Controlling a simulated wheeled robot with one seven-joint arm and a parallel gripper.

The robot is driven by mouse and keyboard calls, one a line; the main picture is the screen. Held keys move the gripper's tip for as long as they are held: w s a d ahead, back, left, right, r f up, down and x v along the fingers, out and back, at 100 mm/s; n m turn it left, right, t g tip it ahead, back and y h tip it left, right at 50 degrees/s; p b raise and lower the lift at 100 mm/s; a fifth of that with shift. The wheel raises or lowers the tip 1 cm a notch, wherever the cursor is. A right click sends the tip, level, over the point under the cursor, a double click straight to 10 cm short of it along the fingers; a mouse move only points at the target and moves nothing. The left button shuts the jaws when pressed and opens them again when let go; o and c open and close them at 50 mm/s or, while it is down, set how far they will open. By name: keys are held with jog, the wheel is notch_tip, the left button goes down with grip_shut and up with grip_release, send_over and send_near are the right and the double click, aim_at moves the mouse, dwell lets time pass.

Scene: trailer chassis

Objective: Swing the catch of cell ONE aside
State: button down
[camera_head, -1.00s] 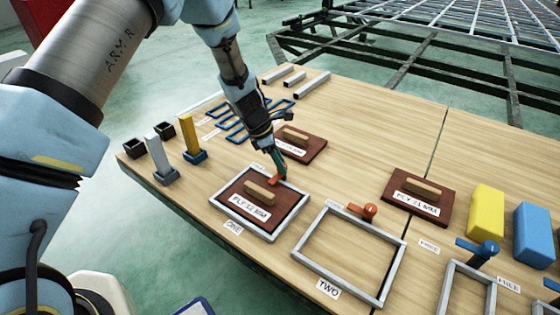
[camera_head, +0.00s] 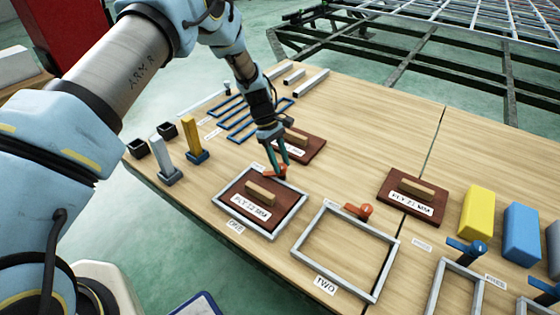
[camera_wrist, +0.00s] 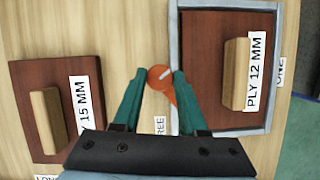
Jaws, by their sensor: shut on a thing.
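Cell ONE (camera_head: 222,202) is a grey frame with a brown panel (camera_head: 233,191) labelled PLY 12 MM lying inside it. Its orange catch (camera_head: 277,172) is at the far side of the frame. In the wrist view the catch (camera_wrist: 160,78) shows a round pivot, with its short lever slanting down to the right, along the frame's edge beside the right finger. My gripper (camera_head: 279,161) is low over the catch. In the wrist view my gripper (camera_wrist: 158,74) has its two green fingers on either side of the catch, shut on it; the exact contact is partly hidden.
Empty cell TWO (camera_head: 317,271) with its own orange catch (camera_head: 360,210) stands to the right. A loose brown panel (camera_head: 309,150) lies behind my gripper, and a PLY 21 MM panel (camera_head: 395,197) lies further right. Yellow (camera_head: 478,212) and blue (camera_head: 522,231) blocks stand at far right.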

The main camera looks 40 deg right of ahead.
jog(key=m+y, duration=0.1)
jog(key=m, duration=0.2)
jog(key=shift+d+m, duration=0.1)
jog(key=shift+m, duration=0.3)
jog(key=shift+d+m+t+y+b, duration=0.1)
jog(key=shift+m+t+y+b, duration=0.2)
jog(key=shift+m+y+b, duration=1)
jog(key=shift+m+h+p, duration=0.3)
jog(key=shift+m+p, duration=0.4)
jog(key=shift+c, duration=2.2)
grip_release()
jog(key=v, duration=1)
jog(key=shift+r, duration=0.4)
jog(key=shift+w, duration=0.1)
